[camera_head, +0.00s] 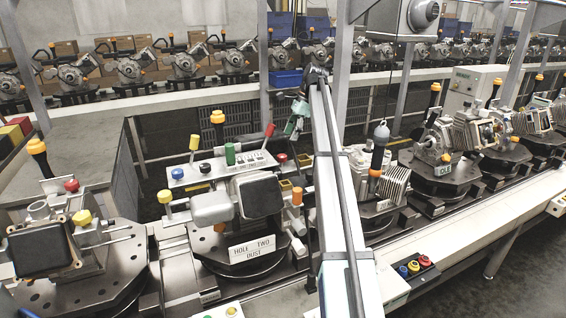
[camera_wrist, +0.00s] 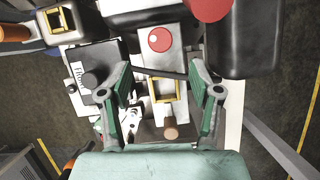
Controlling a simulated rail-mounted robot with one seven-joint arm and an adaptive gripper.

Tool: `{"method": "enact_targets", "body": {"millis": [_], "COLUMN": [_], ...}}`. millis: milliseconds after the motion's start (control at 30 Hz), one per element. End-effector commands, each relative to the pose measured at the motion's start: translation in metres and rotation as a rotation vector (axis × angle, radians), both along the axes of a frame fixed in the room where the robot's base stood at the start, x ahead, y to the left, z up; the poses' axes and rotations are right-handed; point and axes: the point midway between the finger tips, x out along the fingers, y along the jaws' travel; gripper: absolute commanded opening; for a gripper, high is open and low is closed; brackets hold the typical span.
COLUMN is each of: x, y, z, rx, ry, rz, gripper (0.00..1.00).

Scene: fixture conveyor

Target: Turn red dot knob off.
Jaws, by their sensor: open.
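A round red knob (camera_wrist: 159,39) with a small pale mark sits on a light plate in the wrist view, ahead of the fingertips. A red knob (camera_head: 282,157), likely the same one, shows in the head view beside the white panel box (camera_head: 236,163). My gripper (camera_wrist: 160,72) is open and empty, its two green-padded fingers spread on either side of a yellow square frame (camera_wrist: 178,90). The knob lies beyond the fingertips, with no contact visible. In the head view my gripper (camera_head: 297,116) is above and behind the panel, partly hidden by my arm.
A large red lever end (camera_wrist: 207,8) and dark block (camera_wrist: 243,45) crowd the upper right of the wrist view. A black box (camera_wrist: 92,80) is at left. A red lever (camera_head: 269,129) and green lever (camera_head: 230,154) rise from the panel. Fixtures line the conveyor.

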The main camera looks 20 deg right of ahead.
Motion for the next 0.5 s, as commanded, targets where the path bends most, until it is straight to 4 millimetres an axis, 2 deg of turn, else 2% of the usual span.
{"method": "enact_targets", "body": {"millis": [33,500], "x": [0.000,0.002], "y": [0.003,0.029], "z": [-0.012,-0.067], "rx": [0.000,0.000], "ry": [0.000,0.001], "rz": [0.000,0.000], "gripper": [0.63,0.63]}}
